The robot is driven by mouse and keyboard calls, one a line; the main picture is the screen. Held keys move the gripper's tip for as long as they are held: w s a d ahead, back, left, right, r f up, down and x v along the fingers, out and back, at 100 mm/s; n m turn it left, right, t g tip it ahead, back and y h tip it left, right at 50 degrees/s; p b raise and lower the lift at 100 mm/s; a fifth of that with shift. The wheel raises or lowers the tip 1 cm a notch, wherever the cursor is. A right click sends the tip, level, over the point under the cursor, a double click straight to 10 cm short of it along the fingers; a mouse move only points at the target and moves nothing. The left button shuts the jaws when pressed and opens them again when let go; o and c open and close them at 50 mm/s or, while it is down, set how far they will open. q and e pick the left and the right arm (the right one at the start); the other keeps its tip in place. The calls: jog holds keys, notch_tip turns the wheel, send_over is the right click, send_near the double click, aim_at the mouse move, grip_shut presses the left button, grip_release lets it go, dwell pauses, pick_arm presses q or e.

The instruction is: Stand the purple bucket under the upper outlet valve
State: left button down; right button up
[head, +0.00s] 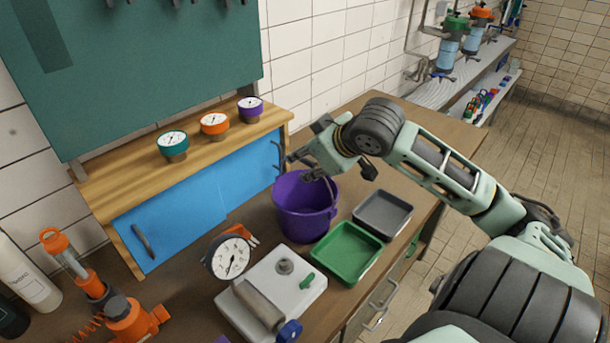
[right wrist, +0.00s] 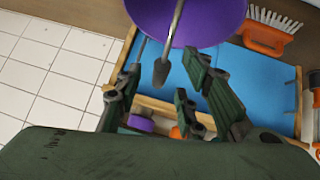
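The purple bucket (head: 300,222) stands upright on the wooden workbench, in front of the blue cabinet. My right gripper (head: 322,180) is above the bucket's far right rim, fingers pointing down. In the right wrist view its fingers (right wrist: 168,92) are spread, with the bucket's thin grey handle (right wrist: 172,40) showing between them; I cannot tell whether they touch it. The bucket (right wrist: 205,18) fills the top of that view. Pipework with small valves (head: 443,76) shows at the far upper right; I cannot tell which is the upper outlet valve. My left gripper is out of view.
A green tray (head: 374,262) and a grey tray (head: 402,222) sit right of the bucket. Gauges top the blue cabinet (head: 190,218). Tiled floor (head: 545,150) is open at right.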

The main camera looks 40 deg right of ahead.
jog(key=shift+x, duration=1.2)
jog(key=shift+r, duration=0.1)
jog(key=shift+c, duration=0.6)
grip_shut()
